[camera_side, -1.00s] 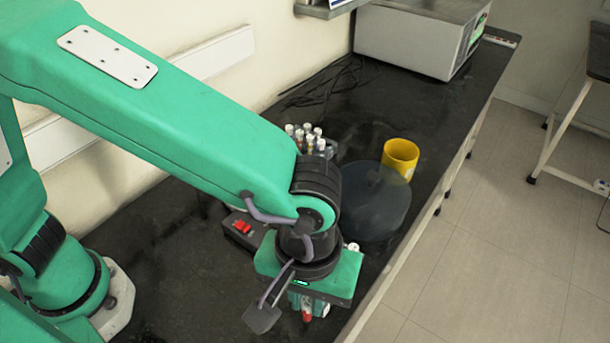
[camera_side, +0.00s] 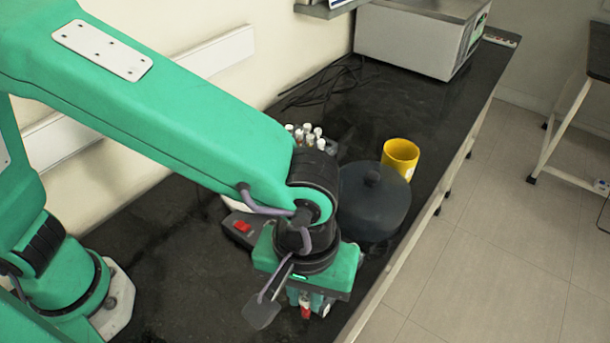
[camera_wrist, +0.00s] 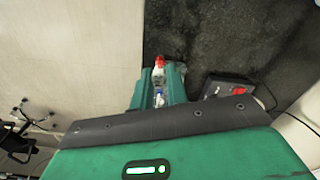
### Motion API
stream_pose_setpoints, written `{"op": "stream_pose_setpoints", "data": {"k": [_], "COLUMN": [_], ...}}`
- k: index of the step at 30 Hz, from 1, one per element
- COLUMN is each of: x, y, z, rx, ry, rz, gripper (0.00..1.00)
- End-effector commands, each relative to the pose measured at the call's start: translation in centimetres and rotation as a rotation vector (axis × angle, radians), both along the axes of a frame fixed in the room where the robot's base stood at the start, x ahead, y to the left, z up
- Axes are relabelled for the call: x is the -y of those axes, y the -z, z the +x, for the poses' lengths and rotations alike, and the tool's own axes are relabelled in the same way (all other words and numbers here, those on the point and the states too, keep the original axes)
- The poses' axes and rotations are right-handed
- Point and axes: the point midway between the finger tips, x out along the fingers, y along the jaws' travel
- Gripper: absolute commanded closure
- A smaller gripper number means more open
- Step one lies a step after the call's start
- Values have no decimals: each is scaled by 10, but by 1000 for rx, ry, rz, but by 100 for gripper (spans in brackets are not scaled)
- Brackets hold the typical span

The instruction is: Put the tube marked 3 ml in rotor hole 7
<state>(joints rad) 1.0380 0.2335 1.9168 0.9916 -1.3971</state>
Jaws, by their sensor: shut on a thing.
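My gripper (camera_side: 310,300) is shut on a tube (camera_side: 306,312) with a red part showing, low over the near right edge of the bench. In the wrist view my gripper (camera_wrist: 158,88) holds the tube (camera_wrist: 158,70) between its green fingers; a red tip, a white part and a clear part show. I cannot read its mark. A dark round body with a knob on top (camera_side: 375,205), possibly the rotor, stands to the right and beyond my gripper. No holes or numbers can be made out on it. Several capped tubes (camera_side: 308,136) stand upright in a group behind my arm.
A yellow cup (camera_side: 401,155) stands just behind the round body. A grey device with a red switch (camera_side: 242,227) sits left of my gripper. A large grey box (camera_side: 415,38) and black cables (camera_side: 325,85) are at the back. The bench edge (camera_side: 400,265) is close on the right.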

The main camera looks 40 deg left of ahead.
Motion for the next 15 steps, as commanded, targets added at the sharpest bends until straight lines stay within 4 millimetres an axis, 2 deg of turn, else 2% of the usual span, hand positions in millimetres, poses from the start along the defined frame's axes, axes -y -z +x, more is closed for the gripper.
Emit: {"op": "stream_pose_setpoints", "data": {"k": [8,15], "x": [-29,-73], "y": [-2,-5], "z": [44,91], "rx": [0,0], "ry": [-125,-276], "rz": [-1,0], "gripper": [100,100]}}
